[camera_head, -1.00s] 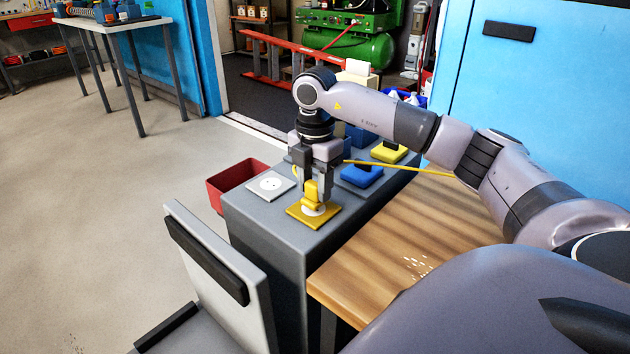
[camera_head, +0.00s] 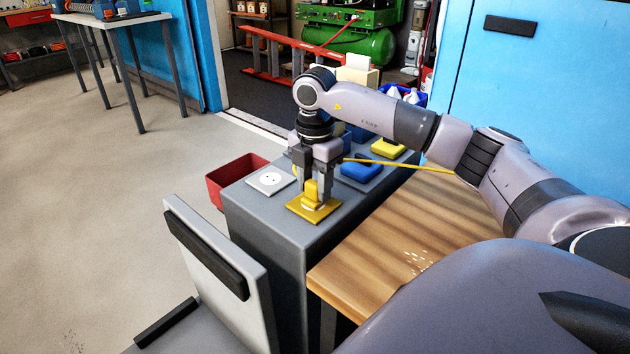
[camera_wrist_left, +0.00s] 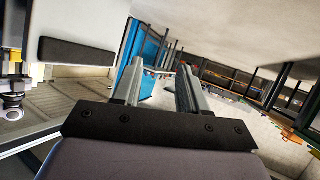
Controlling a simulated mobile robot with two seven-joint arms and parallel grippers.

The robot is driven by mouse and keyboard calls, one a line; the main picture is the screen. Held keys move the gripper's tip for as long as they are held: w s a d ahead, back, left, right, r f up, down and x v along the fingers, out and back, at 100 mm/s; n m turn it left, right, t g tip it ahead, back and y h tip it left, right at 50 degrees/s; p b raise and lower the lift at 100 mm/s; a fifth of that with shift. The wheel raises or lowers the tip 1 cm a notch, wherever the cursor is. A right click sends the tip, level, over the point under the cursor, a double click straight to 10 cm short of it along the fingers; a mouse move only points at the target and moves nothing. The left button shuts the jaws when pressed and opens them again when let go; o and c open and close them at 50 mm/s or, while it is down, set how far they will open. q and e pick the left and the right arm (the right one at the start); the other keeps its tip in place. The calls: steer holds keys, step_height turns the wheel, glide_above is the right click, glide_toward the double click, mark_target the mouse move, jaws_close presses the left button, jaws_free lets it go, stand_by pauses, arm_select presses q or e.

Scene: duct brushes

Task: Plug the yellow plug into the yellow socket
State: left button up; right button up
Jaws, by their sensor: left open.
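The yellow plug (camera_head: 311,190) stands upright at the yellow socket (camera_head: 325,211), a square plate on the grey bench top. The plug sits low against the socket's pale round face; whether it is fully seated I cannot tell. My right gripper (camera_head: 315,188) points down from above, its fingers on either side of the plug, shut on it. The fingers partly hide the plug. A yellow cable (camera_head: 400,164) runs to the right from behind the gripper. My left gripper (camera_wrist_left: 158,75) is open and empty in the left wrist view, away from the bench.
A white socket (camera_head: 271,181) lies left of the yellow one. A blue plug (camera_head: 361,167) and another yellow piece (camera_head: 388,147) are behind to the right. A red bin (camera_head: 235,183) stands left of the bench. The wooden table (camera_head: 400,235) in front is clear.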

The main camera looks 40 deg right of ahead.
steer(key=o, duration=0.5)
step_height(320, 180, up, 6)
steer(key=shift+p, duration=1)
steer(key=shift+r, duration=0.6)
arm_select(q)
steer(key=a, duration=0.1)
steer(key=s+a+f+y, duration=0.1)
steer(key=shift+a+f, duration=0.15)
steer(key=shift+a, duration=0.25)
